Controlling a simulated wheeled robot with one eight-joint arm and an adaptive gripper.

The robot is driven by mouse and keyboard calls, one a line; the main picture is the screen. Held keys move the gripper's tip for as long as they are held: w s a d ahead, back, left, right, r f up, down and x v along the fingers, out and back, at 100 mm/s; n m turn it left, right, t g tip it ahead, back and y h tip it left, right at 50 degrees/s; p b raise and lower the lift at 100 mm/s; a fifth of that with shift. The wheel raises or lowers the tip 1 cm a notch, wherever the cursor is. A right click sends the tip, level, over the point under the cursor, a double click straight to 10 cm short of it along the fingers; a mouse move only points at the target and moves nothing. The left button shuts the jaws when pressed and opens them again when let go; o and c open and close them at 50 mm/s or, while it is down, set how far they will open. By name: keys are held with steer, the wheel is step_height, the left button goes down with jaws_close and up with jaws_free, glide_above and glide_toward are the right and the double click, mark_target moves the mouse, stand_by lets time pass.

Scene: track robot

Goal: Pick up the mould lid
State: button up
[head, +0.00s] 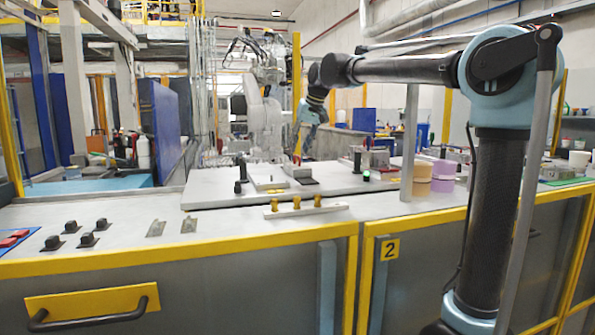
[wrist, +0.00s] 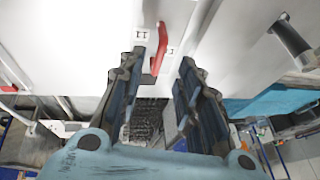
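I cannot tell for certain which thing is the mould lid. A white plate (head: 268,183) with a small dark knob lies on the raised bench top. A pale grey block (head: 298,171) with a dark front part sits just right of it. My gripper (wrist: 163,62) is open in the wrist view, its two dark fingers well apart, with nothing held. A red handle-like piece (wrist: 160,48) on a white surface shows beyond and between the fingertips. In the head view my gripper (head: 302,138) hangs beyond the bench items, small and partly lost against the background.
A white bar with yellow pegs (head: 305,208) lies at the bench's front. Dark upright pieces (head: 240,168) stand left of the plate. Black knobs (head: 88,239) sit at left. Bare bench lies between.

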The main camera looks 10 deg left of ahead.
mark_target(297, 164)
steer(key=x, duration=0.4)
steer(key=shift+w+d+f, duration=0.1)
jaws_close()
